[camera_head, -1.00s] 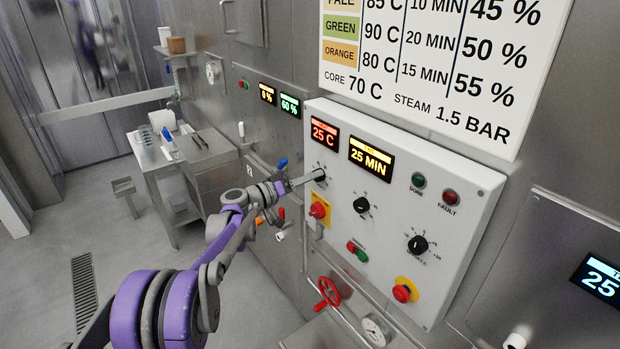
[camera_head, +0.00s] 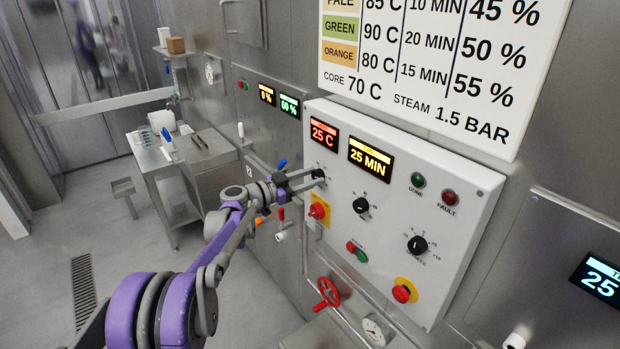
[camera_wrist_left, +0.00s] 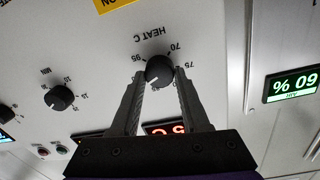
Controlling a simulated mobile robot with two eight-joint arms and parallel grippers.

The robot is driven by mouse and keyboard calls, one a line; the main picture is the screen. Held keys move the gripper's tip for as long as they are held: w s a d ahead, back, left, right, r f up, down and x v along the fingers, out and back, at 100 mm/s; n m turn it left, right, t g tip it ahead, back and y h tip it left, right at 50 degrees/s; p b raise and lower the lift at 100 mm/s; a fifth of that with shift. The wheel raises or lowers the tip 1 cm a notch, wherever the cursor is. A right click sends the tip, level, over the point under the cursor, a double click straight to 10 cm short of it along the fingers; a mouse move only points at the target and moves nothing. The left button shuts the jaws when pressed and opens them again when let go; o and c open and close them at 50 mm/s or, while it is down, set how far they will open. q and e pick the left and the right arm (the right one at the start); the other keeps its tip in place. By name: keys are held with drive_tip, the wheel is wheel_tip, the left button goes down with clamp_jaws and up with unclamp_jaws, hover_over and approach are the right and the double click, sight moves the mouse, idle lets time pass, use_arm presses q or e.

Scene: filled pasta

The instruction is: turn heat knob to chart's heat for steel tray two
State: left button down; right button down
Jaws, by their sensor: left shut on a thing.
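The heat knob (camera_head: 318,174) is a black dial at the upper left of the white control panel (camera_head: 450,240). My left gripper (camera_head: 308,180) is at the panel with its fingers on this knob. In the left wrist view the knob (camera_wrist_left: 158,71), under the label HEAT C, sits between the fingertips of my left gripper (camera_wrist_left: 160,78). The wall chart (camera_head: 440,65) shows a partly cut PALE row with 85 C, GREEN with 90 C, ORANGE with 80 C and core 70 C. My right gripper is not in view.
The panel also bears a timer display (camera_head: 371,158) at 25 MIN, a timer knob (camera_head: 361,205), another black knob (camera_head: 417,245), a red switch (camera_head: 318,210) and a red emergency button (camera_head: 404,292). A red valve wheel (camera_head: 327,292) sits below. A steel cart (camera_head: 180,160) stands left.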

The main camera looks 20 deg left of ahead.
use_arm(q)
drive_tip(key=shift+m, duration=1.1)
drive_tip(key=shift+c, duration=1.9)
unclamp_jaws()
drive_tip(key=b+v, duration=0.1)
drive_tip(key=v, duration=0.9)
drive_tip(key=shift+s+a, duration=0.2)
drive_tip(key=shift+s, duration=0.15)
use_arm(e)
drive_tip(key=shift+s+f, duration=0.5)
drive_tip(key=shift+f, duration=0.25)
